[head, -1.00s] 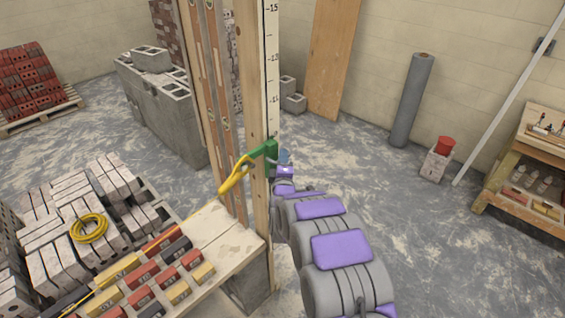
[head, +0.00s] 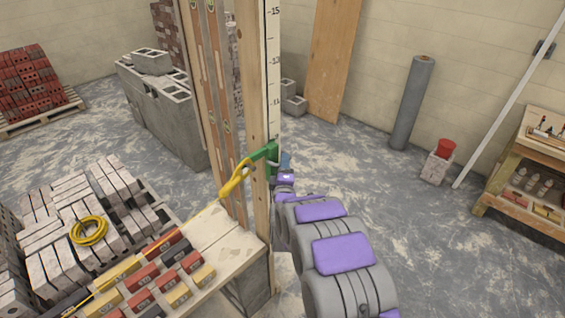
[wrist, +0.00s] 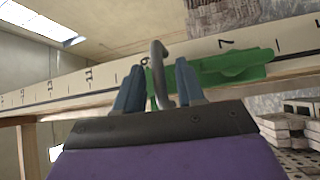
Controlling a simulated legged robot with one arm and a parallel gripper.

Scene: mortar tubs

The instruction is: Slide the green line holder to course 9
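The green line holder (head: 266,152) sits on the white numbered scale (head: 272,60) of an upright wooden pole, below the 11 mark. It also shows in the wrist view (wrist: 215,68), where it spans roughly from the 9 to the 7 mark. A grey hooked handle (wrist: 159,68) stands out from it. My gripper (wrist: 159,80) has its two blue fingers on either side of this handle, with small gaps visible. In the head view my gripper (head: 285,162) is at the holder's right side, small and partly hidden. Contact with the handle is unclear.
A yellow piece (head: 235,180) hangs on the holder's left. A wooden bench (head: 225,245) with coloured blocks stands below the pole at left, beside stacked bricks (head: 65,220) with a yellow coil. The floor to the right is mostly clear up to a wooden shelf (head: 525,180).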

